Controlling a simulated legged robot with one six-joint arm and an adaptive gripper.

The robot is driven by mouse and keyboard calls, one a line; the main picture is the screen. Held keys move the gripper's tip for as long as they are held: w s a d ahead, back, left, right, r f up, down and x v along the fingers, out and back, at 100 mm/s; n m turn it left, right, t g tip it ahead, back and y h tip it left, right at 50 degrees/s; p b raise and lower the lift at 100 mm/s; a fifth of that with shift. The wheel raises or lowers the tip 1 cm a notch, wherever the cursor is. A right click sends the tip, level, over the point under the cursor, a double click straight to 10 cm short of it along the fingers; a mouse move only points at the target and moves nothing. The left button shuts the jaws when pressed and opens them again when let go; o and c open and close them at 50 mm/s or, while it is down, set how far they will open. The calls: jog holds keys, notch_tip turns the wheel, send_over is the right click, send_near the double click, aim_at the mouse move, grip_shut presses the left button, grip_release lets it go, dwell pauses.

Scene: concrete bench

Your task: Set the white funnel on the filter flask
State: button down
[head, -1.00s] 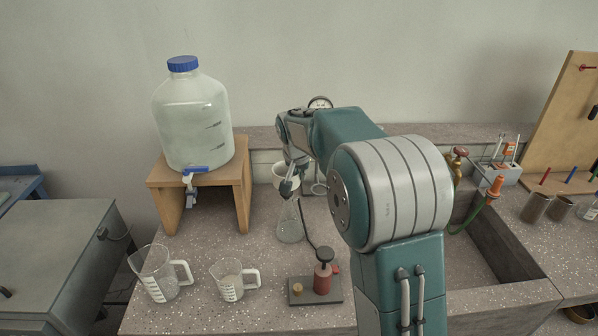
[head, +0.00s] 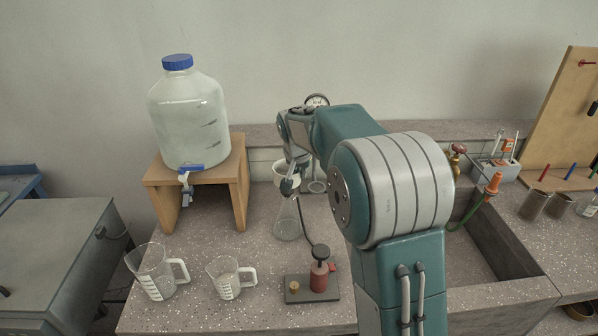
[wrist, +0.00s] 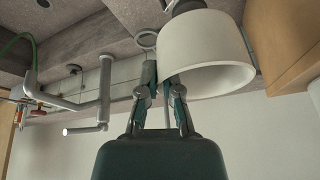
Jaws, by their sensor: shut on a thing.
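The white funnel (head: 287,171) is at the mouth of the filter flask (head: 287,222) in the head view. In the wrist view the funnel (wrist: 207,55) is large, its wide rim turned toward the camera. My gripper (head: 289,186) is shut on the funnel's wall; its fingers (wrist: 164,88) show at the rim in the wrist view. The clear conical flask stands on the bench below the funnel, with a dark hose at its side. My gripper partly hides the joint between funnel and flask, so I cannot tell whether the funnel is fully seated.
A large water carboy (head: 188,120) stands on a wooden stand (head: 240,180) left of the flask. Two measuring jugs (head: 155,272) (head: 228,278) and a hand pump on a dark base (head: 312,290) stand in front. The sink (head: 470,240) is at right.

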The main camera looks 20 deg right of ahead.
jog(key=shift+a+f, duration=0.2)
jog(key=shift+f, duration=0.05)
jog(key=shift+d+f, duration=0.1)
dwell(0.4)
jog(key=c, duration=0.7)
grip_release()
jog(key=v, duration=1.1)
jog(key=shift+s+r, duration=0.15)
jog(key=shift+r, duration=0.2)
